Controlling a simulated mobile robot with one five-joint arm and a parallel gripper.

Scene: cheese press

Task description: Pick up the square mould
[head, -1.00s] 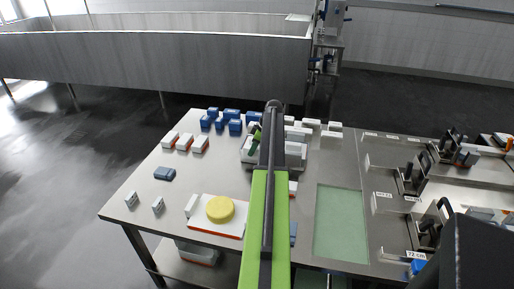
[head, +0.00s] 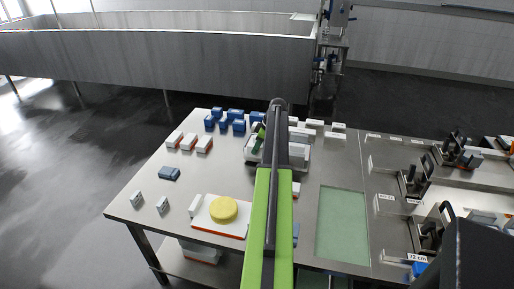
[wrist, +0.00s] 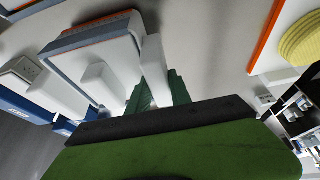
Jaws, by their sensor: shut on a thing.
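My gripper (wrist: 160,92) has dark green fingers, closed around a white upright piece in the wrist view. The piece appears to be part of the square mould (wrist: 118,58), a white, square-cornered body with a grey rim and orange edging. In the head view, green fingers of my gripper (head: 259,135) show just left of my arm, at the pale mould (head: 250,155) near the table's back middle. My arm hides much of it. I cannot tell whether it is clear of the table.
Left of my arm, a yellow cheese round (head: 223,208) lies on a white, orange-edged board (head: 208,225). Blue blocks (head: 238,127) and white blocks (head: 187,142) stand behind. A green panel (head: 342,225) lies right. The table's left-middle (head: 150,185) is mostly clear.

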